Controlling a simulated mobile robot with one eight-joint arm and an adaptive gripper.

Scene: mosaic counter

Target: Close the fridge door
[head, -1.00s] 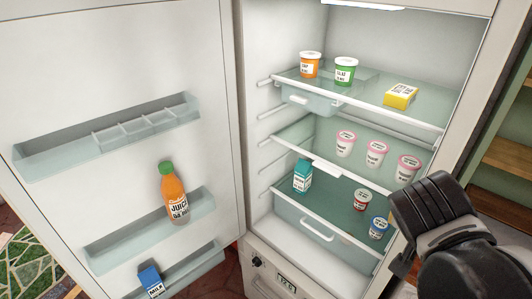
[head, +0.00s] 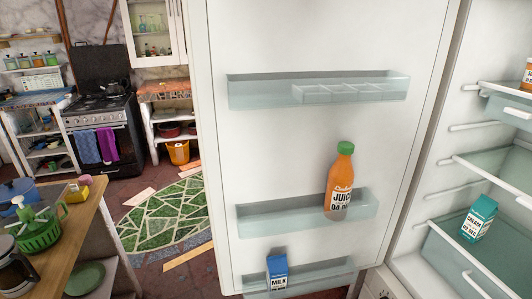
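The fridge door (head: 300,150) stands wide open in the middle of the head view, its inner side facing me. Its shelves hold an orange juice bottle (head: 339,185) with a green cap and a blue milk carton (head: 277,272). The open fridge interior (head: 415,272) is at the right edge, with glass shelves and a teal cream carton (head: 479,218). The door's free edge is on the left and its hinge side meets the fridge body at right. My gripper is out of view.
A wooden counter (head: 62,240) with a green basket (head: 38,232) and a coffee pot stands at lower left. A stove (head: 100,125) and a white cabinet (head: 155,30) are at the back left. A green patterned rug (head: 165,215) lies on the floor left of the door.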

